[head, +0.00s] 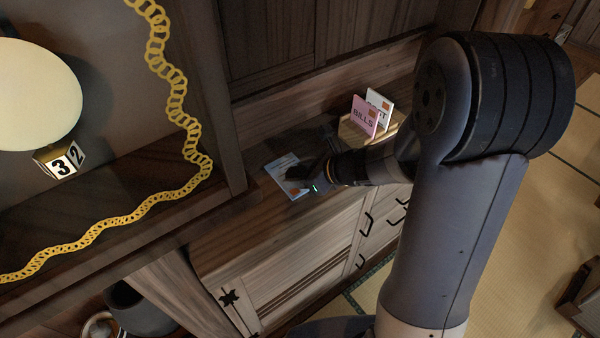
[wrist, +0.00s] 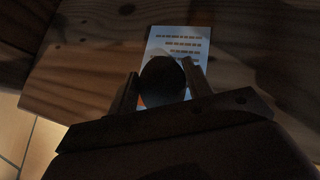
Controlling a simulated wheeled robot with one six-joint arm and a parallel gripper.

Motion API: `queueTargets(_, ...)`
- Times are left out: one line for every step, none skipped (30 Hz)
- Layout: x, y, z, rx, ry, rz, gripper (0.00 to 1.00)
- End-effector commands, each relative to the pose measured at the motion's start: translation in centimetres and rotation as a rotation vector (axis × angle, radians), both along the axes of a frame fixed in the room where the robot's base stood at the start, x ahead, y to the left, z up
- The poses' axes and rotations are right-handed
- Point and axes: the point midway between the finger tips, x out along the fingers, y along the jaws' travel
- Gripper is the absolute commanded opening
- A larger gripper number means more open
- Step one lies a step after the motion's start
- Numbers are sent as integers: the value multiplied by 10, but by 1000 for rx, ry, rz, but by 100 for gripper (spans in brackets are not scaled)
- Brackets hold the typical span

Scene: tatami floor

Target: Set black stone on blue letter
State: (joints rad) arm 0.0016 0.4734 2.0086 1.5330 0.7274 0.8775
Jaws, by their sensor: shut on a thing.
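The blue letter (head: 278,168) lies flat on the wooden cabinet top in the head view. It also shows in the wrist view as a pale sheet with printed lines (wrist: 174,42). My gripper (head: 298,176) is over the near part of the letter. In the wrist view my gripper (wrist: 162,84) is shut on the black stone (wrist: 162,80), a dark rounded shape between the fingers. The stone appears in front of the letter and hides part of it. I cannot tell whether the stone touches the letter. In the head view the stone cannot be made out clearly.
A pink card marked BILLS (head: 364,117) and a white card (head: 381,104) stand in a holder further along the cabinet top (head: 258,140). A yellow chain (head: 176,95) hangs along the shelf at left. Below are drawers with black handles (head: 366,224).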

Motion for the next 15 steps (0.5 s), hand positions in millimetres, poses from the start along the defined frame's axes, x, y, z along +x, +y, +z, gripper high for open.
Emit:
queueTargets(0,0,0,1,-1,0,0)
queueTargets(0,0,0,1,-1,0,0)
queueTargets(0,0,-2,1,-1,0,0)
queueTargets(0,0,-3,1,-1,0,0)
queueTargets(0,0,-4,1,-1,0,0)
queueTargets(0,0,-3,0,0,0,50)
queueTargets(0,0,-3,0,0,0,53)
queueTargets(0,0,-3,0,0,0,55)
queueTargets(0,0,-3,0,0,0,59)
queueTargets(0,0,-3,0,0,0,61)
queueTargets(0,0,-3,0,0,0,64)
queueTargets(0,0,-3,0,0,0,67)
queueTargets(0,0,-3,0,0,0,69)
queueTargets(0,0,-3,0,0,0,70)
queueTargets(0,0,-3,0,0,0,70)
